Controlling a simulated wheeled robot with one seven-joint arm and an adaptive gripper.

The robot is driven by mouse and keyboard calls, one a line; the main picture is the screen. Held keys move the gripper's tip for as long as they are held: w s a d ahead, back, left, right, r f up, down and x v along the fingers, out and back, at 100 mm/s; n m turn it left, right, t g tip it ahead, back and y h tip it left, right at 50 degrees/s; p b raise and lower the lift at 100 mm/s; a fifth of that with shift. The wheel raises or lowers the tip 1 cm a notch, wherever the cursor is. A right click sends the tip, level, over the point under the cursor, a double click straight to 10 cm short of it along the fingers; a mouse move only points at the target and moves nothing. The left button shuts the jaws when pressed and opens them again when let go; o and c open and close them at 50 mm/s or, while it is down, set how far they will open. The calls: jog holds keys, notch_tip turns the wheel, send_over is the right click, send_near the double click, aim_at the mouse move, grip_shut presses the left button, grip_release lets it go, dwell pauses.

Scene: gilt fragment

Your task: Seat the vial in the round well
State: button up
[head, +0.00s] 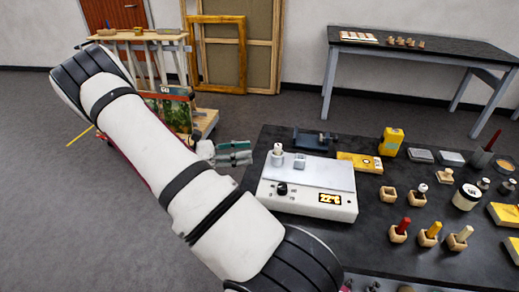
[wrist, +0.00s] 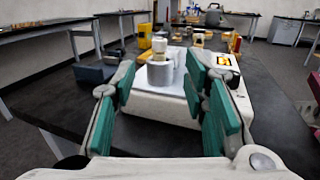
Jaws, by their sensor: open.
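The vial (head: 277,149), small and pale with a cream cap, stands upright at the back left of the white instrument (head: 310,181). I cannot tell whether the vial's base sits inside a well, nor see any well's opening. My gripper (head: 249,152) is open and empty, just left of the vial, its green pads (wrist: 160,92) on either side of the view toward it.
The instrument has a black knob (head: 281,188) and a lit display (head: 330,198). A dark blue fixture (head: 311,139) stands behind it, with a yellow block (head: 359,162) at the back right. Several small wooden holders (head: 399,230) crowd the dark table's right side.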

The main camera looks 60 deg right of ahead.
jog(key=v, duration=0.3)
jog(key=shift+w+a, duration=0.15)
dwell(0.6)
jog(key=s+a+r+m+t+y, duration=0.2)
jog(key=a+r+t, duration=0.4)
jog(key=a, duration=0.4)
jog(key=s+a+r+m+t+y, duration=0.2)
jog(key=s+a+r+t+y, duration=0.3)
jog(key=a, duration=0.5)
jog(key=s+a+r+m+t+y, duration=0.3)
jog(key=a+r+t, duration=0.4)
jog(key=a, duration=0.3)
jog(key=shift+s+r+t+y, duration=0.2)
jog(key=shift+r+t+y, duration=0.1)
jog(key=shift+t, duration=0.5)
jog(key=shift+r, duration=0.1)
